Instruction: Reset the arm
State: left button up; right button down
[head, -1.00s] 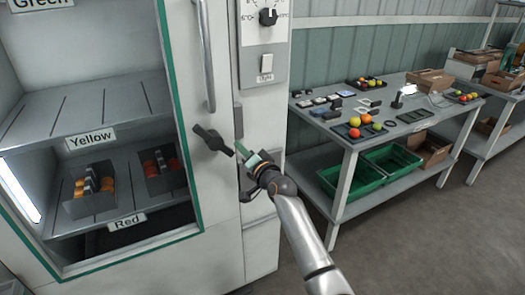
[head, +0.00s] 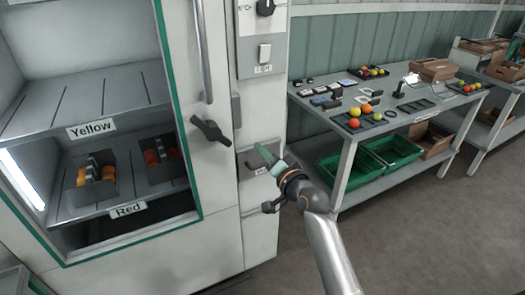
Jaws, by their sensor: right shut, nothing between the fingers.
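My right arm comes in from the bottom right, and its gripper (head: 272,165) is shut and empty. It is in front of the right side of the white cabinet (head: 225,235), near a small grey fitting on the panel. Whether it touches the panel I cannot tell. The dark latch handle (head: 211,131) on the cabinet's door frame is to the left of the gripper, apart from it. My left gripper is not in view.
The cabinet has shelves labelled Yellow (head: 92,129) and Red (head: 128,210), with trays of tomatoes on the lower shelf. A worktable (head: 425,118) with tomatoes and small devices stands at right, green crates (head: 345,172) beneath it. The floor at lower right is clear.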

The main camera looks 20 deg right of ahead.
dwell(0.5)
jog(key=s+a+f+n+g, duration=0.2)
jog(key=s+a+f+n, duration=0.1)
jog(key=s+f, duration=0.7)
jog(key=s+a+f+n+g, duration=0.3)
jog(key=s+f+n, duration=0.2)
jog(key=s+f, duration=0.5)
jog(key=s+a+f+n+g+y, duration=0.1)
jog(key=s+a+f+n+g, duration=0.2)
jog(key=s+f, duration=0.7)
jog(key=shift+s+n, duration=0.5)
jog(key=shift+s, duration=0.35)
jog(key=c, duration=1.6)
grip_release()
jog(key=shift+f, duration=0.1)
